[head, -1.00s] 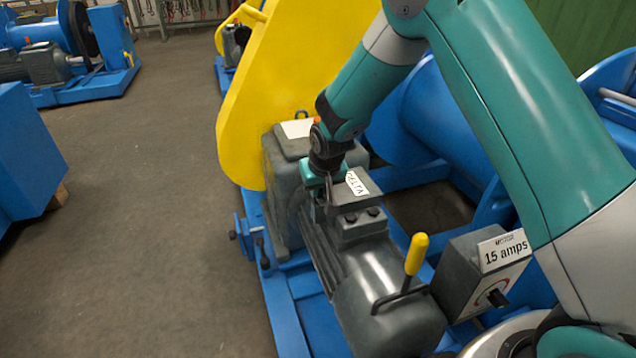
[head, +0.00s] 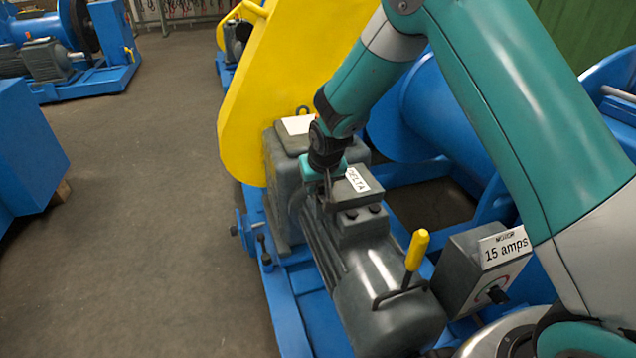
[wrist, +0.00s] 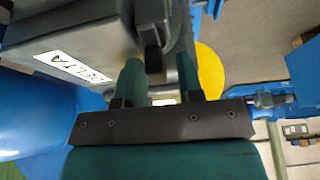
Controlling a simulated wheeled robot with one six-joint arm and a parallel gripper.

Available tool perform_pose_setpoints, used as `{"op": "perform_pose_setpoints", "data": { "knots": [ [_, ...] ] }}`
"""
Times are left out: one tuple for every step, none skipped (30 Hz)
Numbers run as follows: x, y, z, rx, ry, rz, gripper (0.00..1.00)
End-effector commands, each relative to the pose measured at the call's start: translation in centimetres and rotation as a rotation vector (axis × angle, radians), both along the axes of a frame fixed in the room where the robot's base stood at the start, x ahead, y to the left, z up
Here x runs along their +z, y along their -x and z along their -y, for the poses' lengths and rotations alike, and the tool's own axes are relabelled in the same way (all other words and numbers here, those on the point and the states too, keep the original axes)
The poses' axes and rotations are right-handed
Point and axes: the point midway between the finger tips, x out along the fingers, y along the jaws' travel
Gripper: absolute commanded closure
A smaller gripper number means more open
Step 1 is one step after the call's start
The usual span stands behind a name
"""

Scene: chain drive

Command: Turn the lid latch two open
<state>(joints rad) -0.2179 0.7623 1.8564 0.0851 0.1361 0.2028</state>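The grey terminal box with its lid (head: 352,195) sits on top of the motor and bears a white DELTA label (head: 358,180). In the wrist view the box (wrist: 105,35) fills the upper left, with the same label (wrist: 72,67). A small dark latch (wrist: 152,50) is at the box's edge, just beyond my fingertips and between their lines. I cannot tell whether a finger touches it. My gripper (head: 327,192) is at the box's far left edge, pointing down. In the wrist view its two fingers (wrist: 160,68) are apart with a gap between them. The latch is hidden in the head view.
A yellow guard (head: 265,90) rises behind the gearbox. A yellow-handled lever (head: 416,250) stands up from the motor's near end. A grey control box (head: 470,270) with a 15 amps label is at the right. Open floor (head: 140,220) lies to the left.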

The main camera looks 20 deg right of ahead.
Motion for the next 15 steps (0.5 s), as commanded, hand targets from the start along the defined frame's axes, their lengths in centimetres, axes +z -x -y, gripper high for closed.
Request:
{"op": "perform_pose_setpoints", "data": {
  "knots": [
    [-0.1, 0.03, 0.52, -0.011, 0.007, -0.002, 0.57],
    [-0.11, 0.04, 0.54, -0.011, 0.008, -0.003, 0.57],
    [-0.13, 0.04, 0.57, -0.011, 0.008, -0.003, 0.57],
    [-0.13, 0.05, 0.59, -0.011, 0.009, -0.003, 0.57],
    [-0.13, 0.05, 0.6, -0.012, 0.009, -0.003, 0.57],
    [-0.15, 0.07, 0.62, -0.012, 0.009, -0.004, 0.57],
    [-0.15, 0.07, 0.62, -0.012, 0.009, -0.004, 0.57],
    [-0.16, 0.07, 0.63, -0.012, 0.009, -0.004, 0.57],
    [-0.16, 0.08, 0.64, -0.013, 0.01, -0.004, 0.57],
    [-0.18, 0.09, 0.64, -0.012, 0.009, -0.005, 0.57],
    [-0.2, 0.09, 0.65, -0.011, 0.01, -0.005, 0.57],
    [-0.23, 0.1, 0.67, -0.006, 0.009, -0.005, 0.57],
    [-0.27, 0.09, 0.69, 0.002, 0.009, -0.005, 0.57],
    [-0.32, 0.09, 0.7, 0.013, 0.01, -0.005, 0.57],
    [-0.4, 0.09, 0.7, 0.034, 0.009, -0.005, 0.57]
  ]
}}
